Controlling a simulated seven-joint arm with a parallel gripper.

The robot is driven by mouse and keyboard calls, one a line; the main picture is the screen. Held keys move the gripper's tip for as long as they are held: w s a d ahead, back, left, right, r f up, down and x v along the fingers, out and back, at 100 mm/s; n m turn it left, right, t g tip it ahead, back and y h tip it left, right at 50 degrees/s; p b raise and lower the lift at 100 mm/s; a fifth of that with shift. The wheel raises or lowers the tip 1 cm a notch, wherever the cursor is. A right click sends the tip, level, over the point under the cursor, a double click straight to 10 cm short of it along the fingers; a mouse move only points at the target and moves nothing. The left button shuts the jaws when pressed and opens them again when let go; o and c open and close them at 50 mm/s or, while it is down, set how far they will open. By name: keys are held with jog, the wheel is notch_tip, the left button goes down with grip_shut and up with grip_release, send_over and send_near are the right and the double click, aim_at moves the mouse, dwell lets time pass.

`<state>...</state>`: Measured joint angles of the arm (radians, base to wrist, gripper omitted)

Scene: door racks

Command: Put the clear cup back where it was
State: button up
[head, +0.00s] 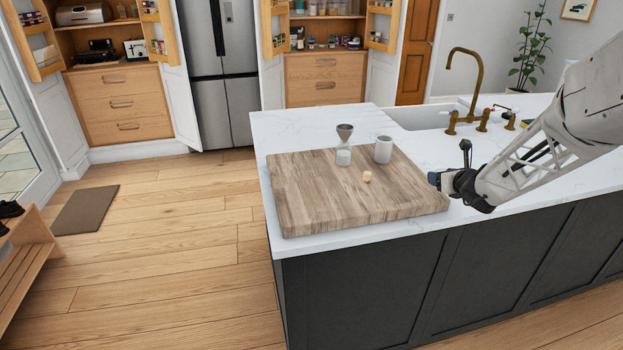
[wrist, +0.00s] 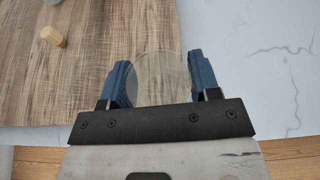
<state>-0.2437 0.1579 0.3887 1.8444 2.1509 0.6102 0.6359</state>
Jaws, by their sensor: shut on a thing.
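The clear cup (wrist: 160,76) shows in the wrist view as a see-through round shape between the two blue fingers of my gripper (wrist: 163,84). My gripper is shut on it. In the head view my gripper (head: 434,180) is at the right edge of the wooden board (head: 305,200), and I cannot make out the cup there. In the wrist view the cup overlaps the right edge of the board (wrist: 85,90). I cannot tell whether the cup touches the board or is held above it.
On the board stand a grey-and-white hourglass-shaped item (head: 344,146), a pale grey mug (head: 383,150) and a small tan cork-like piece (head: 367,176). Behind are a sink (head: 412,117) and a brass tap (head: 451,92). The board's front and left are clear.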

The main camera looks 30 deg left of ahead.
jog(key=s+a+n+g+y, duration=0.1)
jog(key=s+a, duration=0.2)
jog(key=a, duration=0.2)
jog(key=s+a+r+n+g+y, duration=0.1)
jog(key=s+a+n, duration=0.1)
jog(key=s+a, duration=0.2)
jog(key=s+a+n+g+y, duration=0.1)
jog(key=s+a+g, duration=0.1)
jog(key=a, duration=0.4)
jog(key=shift+s+a+r, duration=0.15)
jog(key=shift+s+a, duration=0.05)
jog(key=shift+s, duration=0.2)
jog(key=shift+s+a+r, duration=0.15)
jog(key=shift+s, duration=0.2)
jog(key=s+a+n+g, duration=0.1)
jog(key=s+a, duration=0.3)
jog(key=s+a+n+g, duration=0.2)
jog(key=s+a, duration=0.2)
jog(key=s, duration=0.1)
jog(key=s+a+n+g+y, duration=0.1)
jog(key=s+a+g, duration=0.1)
jog(key=s+a, duration=0.2)
jog(key=shift+s+r+n, duration=0.3)
jog(key=shift+r+n, duration=0.1)
send_over(309, 177)
jog(key=shift+s+f, duration=0.15)
jog(key=shift+f, duration=0.6)
jog(key=shift+f, duration=0.1)
jog(key=shift+f, duration=1.65)
jog(key=shift+f, duration=0.15)
